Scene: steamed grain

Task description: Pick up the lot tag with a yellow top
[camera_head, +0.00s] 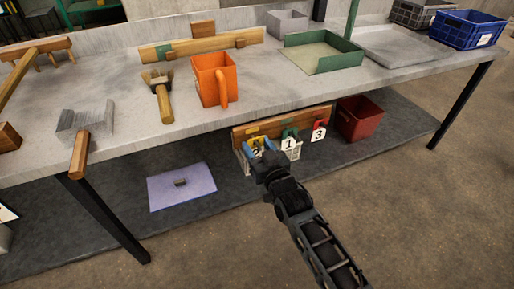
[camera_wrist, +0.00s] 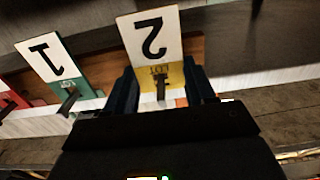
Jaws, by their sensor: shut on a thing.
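The lot tag with a yellow top (camera_wrist: 174,75) has a white face with a black 2, seen upside down in the wrist view. In the head view its yellow top (camera_head: 252,140) shows just behind my gripper (camera_head: 261,152), which hides much of it. In the wrist view my gripper (camera_wrist: 164,88) has one dark blue finger on each side of the yellow top and is shut on it. A dark peg (camera_wrist: 160,90) shows at the yellow part. I cannot tell whether the tag is off its peg.
A green-topped tag 1 (camera_head: 289,141) and a red-topped tag 3 (camera_head: 319,132) hang beside it on a wooden rail (camera_head: 270,122). A dark red bin (camera_head: 359,118) stands to the right on the lower shelf. The grey worktop (camera_head: 270,90) overhangs the rail. A purple mat (camera_head: 170,197) lies at left.

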